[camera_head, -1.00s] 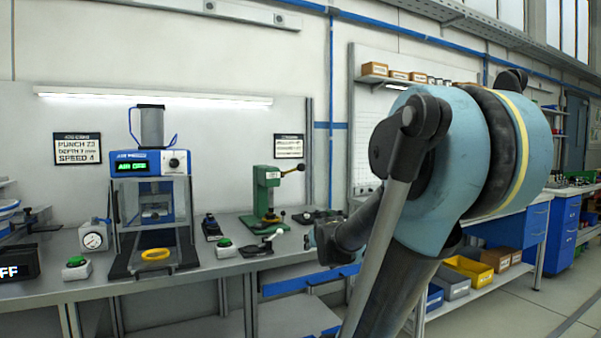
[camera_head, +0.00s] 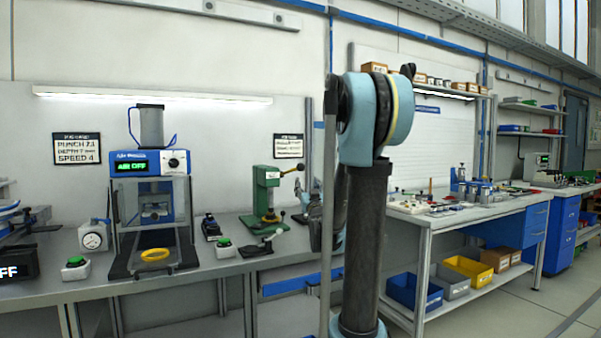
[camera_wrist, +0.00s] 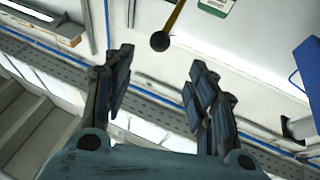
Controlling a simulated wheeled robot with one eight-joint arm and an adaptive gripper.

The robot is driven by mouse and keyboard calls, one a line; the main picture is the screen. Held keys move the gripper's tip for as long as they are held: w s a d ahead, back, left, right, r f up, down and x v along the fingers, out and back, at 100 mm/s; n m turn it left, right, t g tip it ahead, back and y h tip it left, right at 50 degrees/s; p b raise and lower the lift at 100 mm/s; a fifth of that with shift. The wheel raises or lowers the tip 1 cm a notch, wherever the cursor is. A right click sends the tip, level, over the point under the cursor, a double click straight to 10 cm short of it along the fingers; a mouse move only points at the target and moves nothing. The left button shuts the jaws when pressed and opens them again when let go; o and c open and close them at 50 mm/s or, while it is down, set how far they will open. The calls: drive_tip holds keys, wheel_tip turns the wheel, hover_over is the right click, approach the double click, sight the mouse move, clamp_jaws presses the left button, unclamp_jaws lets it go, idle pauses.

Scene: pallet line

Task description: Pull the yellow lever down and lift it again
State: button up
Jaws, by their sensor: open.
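The yellow lever (camera_head: 289,171) with a black ball end sticks out to the right from the top of a green press (camera_head: 266,192) on the bench. In the wrist view the yellow lever (camera_wrist: 174,16) hangs in from the top edge, its black ball pointing towards my gripper. My gripper (camera_wrist: 158,82) is open, with its two fingers spread wide and nothing between them. The ball appears beyond the fingertips, between their lines, and apart from them.
Left of the green press stands a blue punch machine (camera_head: 150,162) with a yellow ring (camera_head: 155,254) at its base. A green-button box (camera_head: 225,249) and a small black toggle clamp (camera_head: 262,243) sit near the press. A second workbench (camera_head: 470,215) stands to the right.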

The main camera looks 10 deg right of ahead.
sight(302, 170)
drive_tip(key=x, duration=1.5)
drive_tip(key=shift+w, duration=0.15)
drive_tip(key=shift+c, duration=0.2)
clamp_jaws()
